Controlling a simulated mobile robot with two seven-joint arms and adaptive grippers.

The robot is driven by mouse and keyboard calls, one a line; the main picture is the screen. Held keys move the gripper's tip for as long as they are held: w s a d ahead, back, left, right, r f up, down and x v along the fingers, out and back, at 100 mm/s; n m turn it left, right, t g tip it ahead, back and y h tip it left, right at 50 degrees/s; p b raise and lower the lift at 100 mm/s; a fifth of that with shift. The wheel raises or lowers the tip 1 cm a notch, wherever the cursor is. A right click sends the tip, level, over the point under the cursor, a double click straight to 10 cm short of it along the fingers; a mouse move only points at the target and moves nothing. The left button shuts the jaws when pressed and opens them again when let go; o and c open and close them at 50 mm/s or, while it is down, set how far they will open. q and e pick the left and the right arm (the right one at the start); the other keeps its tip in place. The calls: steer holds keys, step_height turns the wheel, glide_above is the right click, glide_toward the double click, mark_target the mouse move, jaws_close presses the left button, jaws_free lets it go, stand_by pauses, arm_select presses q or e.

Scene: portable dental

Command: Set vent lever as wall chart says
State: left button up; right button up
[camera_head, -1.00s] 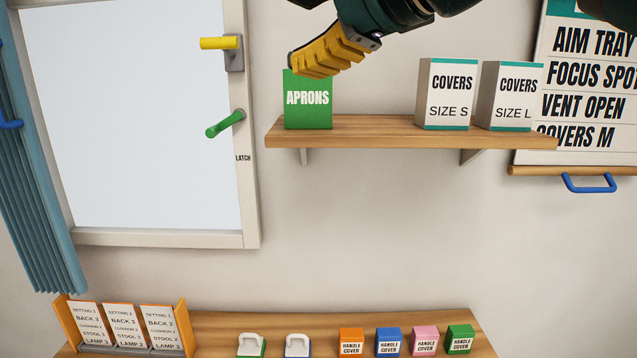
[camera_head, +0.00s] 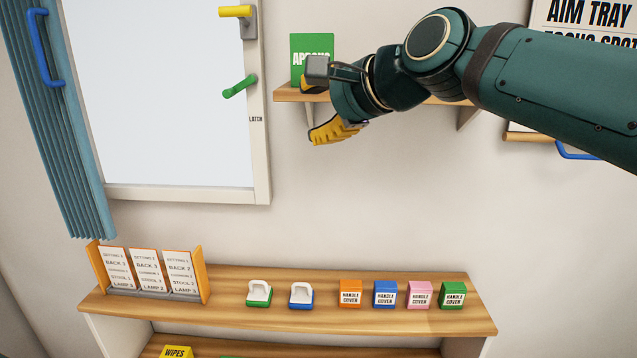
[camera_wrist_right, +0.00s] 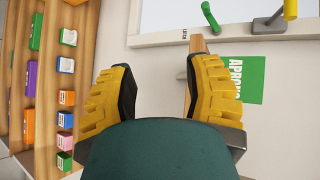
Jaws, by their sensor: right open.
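The window (camera_head: 160,90) carries a yellow lever (camera_head: 236,12) pointing left at its upper right frame and a green lever (camera_head: 239,86) tilted down to the left, above the word LATCH. No vent label is readable. In the right wrist view the green lever (camera_wrist_right: 211,17) and yellow lever (camera_wrist_right: 290,10) are at the top. My right gripper (camera_head: 320,108) is open and empty by the shelf's left end, right of the green lever and apart from it; its spread fingers show in the wrist view (camera_wrist_right: 157,78). The wall chart (camera_head: 580,12) shows "AIM TRAY"; my arm covers its lower lines.
A green APRONS box (camera_head: 312,48) stands on the wall shelf (camera_head: 284,94), close to my gripper. A blue curtain (camera_head: 60,130) hangs left of the window. The lower shelf (camera_head: 225,308) holds cards, two small white-handled items and several handle-cover boxes. The wall between is clear.

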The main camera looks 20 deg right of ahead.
arm_select(q)
steer(key=shift+s+f+b, duration=0.9)
steer(key=shift+s+f, duration=0.05)
steer(key=shift+f, duration=0.05)
arm_select(e)
step_height(320, 180, down, 11)
steer(key=w+n, duration=0.1)
steer(key=w, duration=0.1)
steer(key=shift+w+d+g, duration=0.2)
steer(key=shift+w+g, duration=0.15)
steer(key=shift+g, duration=0.05)
